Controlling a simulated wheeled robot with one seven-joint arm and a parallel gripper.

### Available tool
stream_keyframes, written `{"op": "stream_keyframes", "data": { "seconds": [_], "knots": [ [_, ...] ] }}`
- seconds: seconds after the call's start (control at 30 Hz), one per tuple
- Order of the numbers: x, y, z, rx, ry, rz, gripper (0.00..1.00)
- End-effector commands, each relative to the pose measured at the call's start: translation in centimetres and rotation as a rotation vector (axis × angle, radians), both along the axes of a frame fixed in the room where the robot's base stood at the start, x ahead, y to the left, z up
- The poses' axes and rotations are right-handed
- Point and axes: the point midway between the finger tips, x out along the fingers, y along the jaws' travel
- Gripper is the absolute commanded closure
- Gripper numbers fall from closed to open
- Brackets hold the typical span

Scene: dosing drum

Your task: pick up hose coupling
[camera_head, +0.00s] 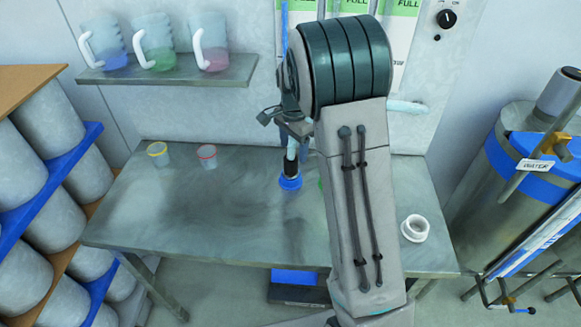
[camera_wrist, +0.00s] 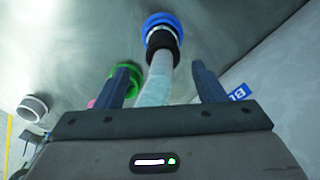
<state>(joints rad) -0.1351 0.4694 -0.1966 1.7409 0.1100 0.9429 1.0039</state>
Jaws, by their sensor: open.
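The hose coupling (camera_head: 290,182) is a blue flared end with a black collar on a pale hose. It is at or just above the tabletop, in front of the wall. In the wrist view the coupling (camera_wrist: 161,27) is at the top centre, and its hose runs down between my fingers. My gripper (camera_head: 296,130) is above the coupling in the head view, partly hidden by my arm. In the wrist view my gripper (camera_wrist: 163,70) is open, one finger on each side of the hose, with the coupling beyond the fingertips. I cannot tell whether they touch the hose.
A green coupling (camera_wrist: 128,74) is partly behind the left finger, with something pink beside it. A white ring (camera_head: 415,228) lies on the table (camera_head: 200,225) at right. Two small cups (camera_head: 207,157) stand at left. A shelf (camera_head: 170,74) holds jugs. The table's front left is clear.

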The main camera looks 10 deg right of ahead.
Motion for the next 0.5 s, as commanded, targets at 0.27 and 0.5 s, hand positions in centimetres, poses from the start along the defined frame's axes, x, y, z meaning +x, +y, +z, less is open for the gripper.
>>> {"op": "stream_keyframes", "data": {
  "seconds": [0.27, 0.5],
  "knots": [
    [0.0, 0.1, -2.2, 0.000, 0.003, 0.001, 0.37],
    [0.1, 0.6, -5.5, -0.001, 0.002, 0.000, 0.37]
  ]
}}
